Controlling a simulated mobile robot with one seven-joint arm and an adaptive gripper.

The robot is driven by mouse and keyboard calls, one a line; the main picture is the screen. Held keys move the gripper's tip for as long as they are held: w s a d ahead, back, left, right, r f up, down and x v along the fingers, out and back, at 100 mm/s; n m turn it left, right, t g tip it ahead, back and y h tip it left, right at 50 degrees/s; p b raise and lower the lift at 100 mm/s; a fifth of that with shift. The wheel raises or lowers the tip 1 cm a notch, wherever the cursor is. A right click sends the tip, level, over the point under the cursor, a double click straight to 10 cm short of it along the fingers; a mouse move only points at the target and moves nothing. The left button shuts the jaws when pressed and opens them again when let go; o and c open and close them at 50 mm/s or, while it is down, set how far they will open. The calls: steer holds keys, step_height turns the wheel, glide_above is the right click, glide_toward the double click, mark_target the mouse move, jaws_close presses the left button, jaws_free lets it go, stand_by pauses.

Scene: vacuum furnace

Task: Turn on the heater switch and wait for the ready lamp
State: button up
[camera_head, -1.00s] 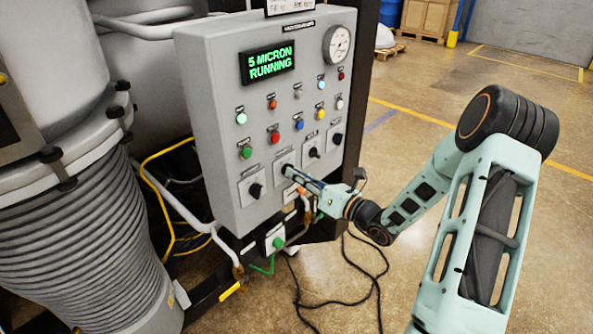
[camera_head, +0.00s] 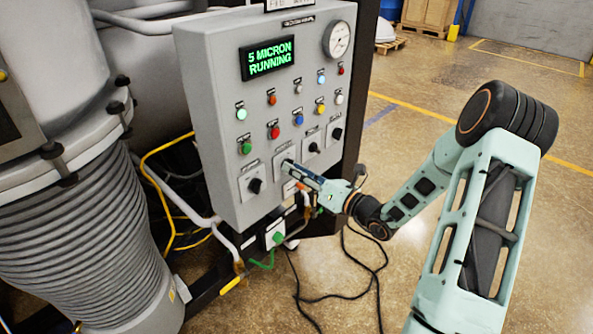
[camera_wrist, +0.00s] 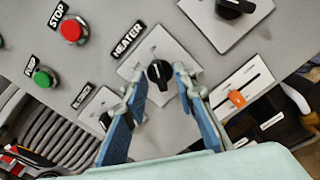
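The heater switch is a black rotary knob (camera_wrist: 158,73) on a white plate, under a HEATER label in the wrist view. My gripper (camera_wrist: 160,80) is open, with its blue-padded fingertips on either side of this knob; I cannot tell whether they touch it. In the head view my gripper (camera_head: 289,166) is at the second knob from the left in the lower row, mostly covering it. The grey control panel (camera_head: 215,110) has a display (camera_head: 268,58) reading "5 MICRON RUNNING". Several coloured lamps and buttons sit below; their labels are too small to identify the ready lamp.
A red STOP button (camera_wrist: 73,30), a green PUMP button (camera_wrist: 45,78) and an orange slider (camera_wrist: 237,98) are near the heater knob. A round gauge (camera_head: 338,40) is at the panel's upper right. Black cables (camera_head: 340,300) lie on the floor below. Open floor lies to the right.

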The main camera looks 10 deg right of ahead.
steer(key=v, duration=1.2)
